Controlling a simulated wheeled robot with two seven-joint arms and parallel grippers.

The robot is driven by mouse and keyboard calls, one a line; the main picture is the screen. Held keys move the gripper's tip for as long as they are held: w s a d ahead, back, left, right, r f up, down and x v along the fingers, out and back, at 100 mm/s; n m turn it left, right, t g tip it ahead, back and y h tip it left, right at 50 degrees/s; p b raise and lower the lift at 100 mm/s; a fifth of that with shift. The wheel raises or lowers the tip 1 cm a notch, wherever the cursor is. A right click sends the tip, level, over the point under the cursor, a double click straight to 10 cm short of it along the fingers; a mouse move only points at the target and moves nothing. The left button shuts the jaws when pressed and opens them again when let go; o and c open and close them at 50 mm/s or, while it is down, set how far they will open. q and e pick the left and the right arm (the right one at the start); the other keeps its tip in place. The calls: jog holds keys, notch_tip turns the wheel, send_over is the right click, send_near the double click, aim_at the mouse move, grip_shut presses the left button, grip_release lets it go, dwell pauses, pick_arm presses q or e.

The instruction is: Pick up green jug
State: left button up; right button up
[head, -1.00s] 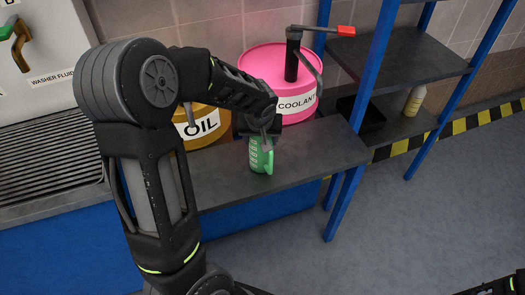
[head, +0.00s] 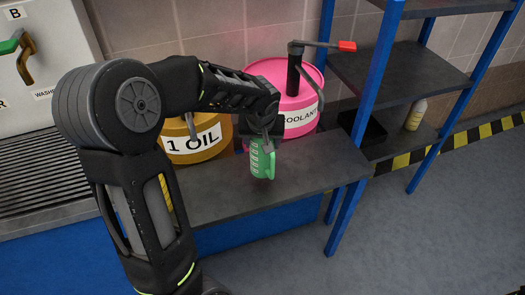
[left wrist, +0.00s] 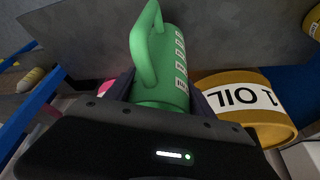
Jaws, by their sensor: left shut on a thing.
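The green jug (head: 262,160) with white side markings is at the end of my left arm in the head view, over the grey bench top. My left gripper (head: 262,136) is shut on it from above; the arm hides its top. In the left wrist view the jug (left wrist: 163,65) sits between the two fingers of my left gripper (left wrist: 160,92), its handle facing the upper left. Whether its base touches the bench is hard to tell. My right gripper is not in view.
A yellow oil drum (head: 195,140) stands left of the jug. A pink coolant drum (head: 290,95) with a red-handled pump stands behind it. A blue-post shelf (head: 365,90) at right holds a black tray (head: 362,125) and a pale bottle (head: 415,115). The bench's right part (head: 320,160) is clear.

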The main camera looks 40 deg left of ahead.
pick_arm(q)
notch_tip(320, 180, up, 6)
jog(key=shift+f, duration=0.25)
dwell(0.5)
